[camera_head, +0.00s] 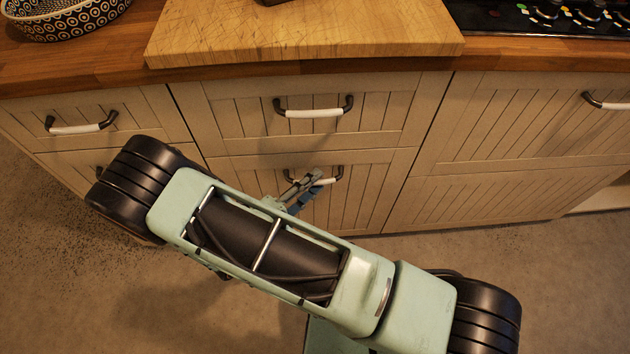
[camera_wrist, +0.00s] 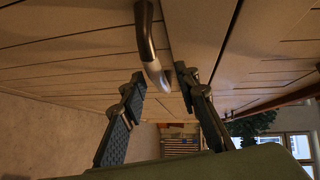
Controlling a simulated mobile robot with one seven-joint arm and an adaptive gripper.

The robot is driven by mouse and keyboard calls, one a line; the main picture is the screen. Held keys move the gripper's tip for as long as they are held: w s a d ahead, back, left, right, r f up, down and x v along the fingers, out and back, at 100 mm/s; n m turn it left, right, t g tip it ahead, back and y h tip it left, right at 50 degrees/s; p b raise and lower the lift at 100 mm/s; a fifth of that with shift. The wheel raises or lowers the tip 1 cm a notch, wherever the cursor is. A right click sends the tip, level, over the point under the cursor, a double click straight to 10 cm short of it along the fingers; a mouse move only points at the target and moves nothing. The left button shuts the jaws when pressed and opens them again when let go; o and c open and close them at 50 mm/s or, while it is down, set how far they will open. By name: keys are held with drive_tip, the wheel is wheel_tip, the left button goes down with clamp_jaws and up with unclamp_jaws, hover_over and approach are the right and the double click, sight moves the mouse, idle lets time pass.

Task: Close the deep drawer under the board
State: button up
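The wooden board (camera_head: 300,30) lies on the counter above two stacked drawers. The deep lower drawer (camera_head: 372,190) has a cream front and a dark handle with a white grip (camera_head: 326,181). Its front looks flush or nearly flush with the upper drawer (camera_head: 370,105); any small gap cannot be told. My gripper (camera_head: 306,184) is at the lower handle, partly hidden by my arm. In the wrist view, the fingers of my gripper (camera_wrist: 161,76) are spread, with the handle (camera_wrist: 147,35) reaching between their tips. Contact cannot be told.
A left drawer with its own handle (camera_head: 82,126) and a wide right cabinet front (camera_head: 530,125) flank the drawers. A patterned bowl (camera_head: 60,18) and a black hob (camera_head: 545,15) are on the counter. The floor (camera_head: 540,265) in front is clear.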

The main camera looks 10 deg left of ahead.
drive_tip(key=v, duration=1.1)
